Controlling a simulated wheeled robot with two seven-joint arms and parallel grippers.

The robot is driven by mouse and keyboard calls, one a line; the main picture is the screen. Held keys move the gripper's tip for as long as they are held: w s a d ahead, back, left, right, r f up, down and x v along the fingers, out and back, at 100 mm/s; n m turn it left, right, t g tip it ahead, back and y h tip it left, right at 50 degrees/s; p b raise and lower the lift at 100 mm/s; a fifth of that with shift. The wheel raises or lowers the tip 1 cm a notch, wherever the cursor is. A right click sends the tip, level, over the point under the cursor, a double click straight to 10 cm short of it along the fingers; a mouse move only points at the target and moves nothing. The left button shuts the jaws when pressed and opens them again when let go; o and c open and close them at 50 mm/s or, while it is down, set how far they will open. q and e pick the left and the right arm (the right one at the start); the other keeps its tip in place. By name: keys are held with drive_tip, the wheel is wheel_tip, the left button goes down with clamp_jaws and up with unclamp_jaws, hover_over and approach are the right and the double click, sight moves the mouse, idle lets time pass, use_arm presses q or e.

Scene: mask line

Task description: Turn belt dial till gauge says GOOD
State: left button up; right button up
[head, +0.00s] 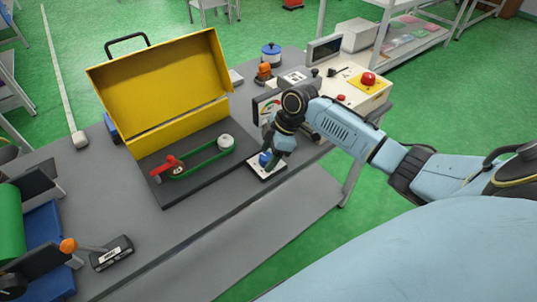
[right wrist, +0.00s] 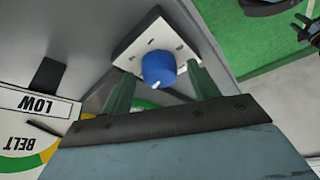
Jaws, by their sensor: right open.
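The blue belt dial (head: 264,159) sits on a small white plate (head: 272,172) near the bench's front edge. In the right wrist view the dial (right wrist: 158,68) has a white mark on its lower side. My right gripper (head: 270,154) is open, with its green fingers (right wrist: 160,80) pointing at the dial, one on each side; contact cannot be told. The belt gauge (head: 265,105) stands behind, partly hidden by my right arm. In the right wrist view the gauge (right wrist: 35,125) shows upside down, cut off, with BELT, LOW and a yellow and green arc.
An open yellow case (head: 165,85) stands behind a dark board with a green belt (head: 205,158) and red crank (head: 168,166). A control box with a red button (head: 368,79) stands at the back right. A green roll (head: 10,220) is at the left. The front middle bench is clear.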

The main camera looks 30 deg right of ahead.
drive_tip(key=shift+f, duration=0.1)
drive_tip(key=c, duration=1)
drive_tip(key=shift+o, duration=0.2)
drive_tip(key=shift+w+n+g, duration=0.15)
drive_tip(key=shift+n+g, duration=0.25)
drive_tip(key=shift+n, duration=0.6)
drive_tip(key=shift+n+g+y, duration=0.3)
drive_tip(key=shift+n, duration=0.6)
drive_tip(key=n+g+b, duration=0.2)
drive_tip(key=n, duration=0.3)
drive_tip(key=shift+w+n, duration=0.15)
drive_tip(key=shift+n, duration=0.15)
drive_tip(key=shift+n+g, duration=0.3)
drive_tip(key=shift+n, duration=0.1)
use_arm(q)
drive_tip(key=shift+s+a+f+b, duration=0.1)
drive_tip(key=shift+a+f+b, duration=0.1)
drive_tip(key=shift+a+f, duration=0.4)
drive_tip(key=shift+a+f+b, duration=0.2)
drive_tip(key=shift+a+f, duration=0.15)
drive_tip(key=shift+f, duration=0.45)
use_arm(e)
drive_tip(key=shift+n, duration=0.5)
